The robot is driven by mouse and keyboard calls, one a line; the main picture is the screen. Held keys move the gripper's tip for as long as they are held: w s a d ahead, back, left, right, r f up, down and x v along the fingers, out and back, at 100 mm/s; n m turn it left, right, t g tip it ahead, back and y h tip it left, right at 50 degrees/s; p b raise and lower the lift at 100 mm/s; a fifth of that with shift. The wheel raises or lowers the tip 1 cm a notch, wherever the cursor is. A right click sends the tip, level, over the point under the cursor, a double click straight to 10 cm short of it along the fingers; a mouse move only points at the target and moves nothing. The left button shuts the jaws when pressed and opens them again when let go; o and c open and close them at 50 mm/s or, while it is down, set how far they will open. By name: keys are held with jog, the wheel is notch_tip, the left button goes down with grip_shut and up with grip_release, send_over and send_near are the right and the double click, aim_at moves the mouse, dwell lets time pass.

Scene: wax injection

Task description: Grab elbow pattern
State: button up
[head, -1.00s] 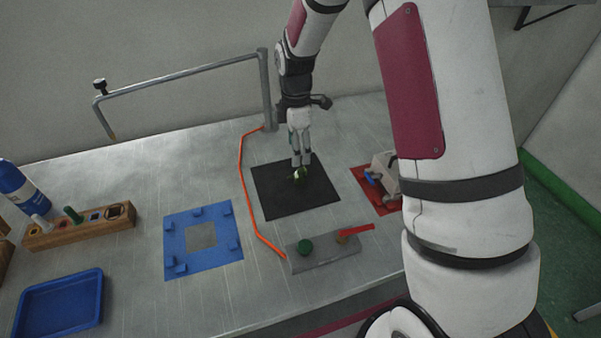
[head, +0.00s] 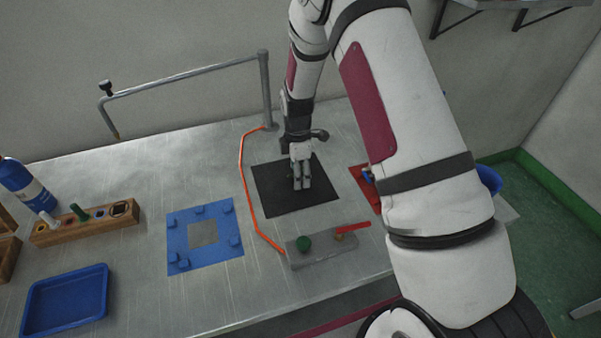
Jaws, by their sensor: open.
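My gripper (head: 302,185) points down over the black mat (head: 270,204) at the back middle of the metal table. Its fingertips are low, at or just above the mat. The elbow pattern cannot be made out in the present head view; the fingers cover the spot where a small greenish piece showed earlier. Whether anything is between the fingers cannot be seen.
A grey block with a green knob (head: 304,243) and a red lever (head: 350,231) stands in front of the mat. An orange cord (head: 243,182) runs along its left. Left are a blue fixture plate (head: 180,229), a wooden rack (head: 95,224) and a blue tray (head: 99,318).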

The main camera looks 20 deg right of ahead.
jog(key=c, duration=1)
jog(key=shift+r, duration=0.1)
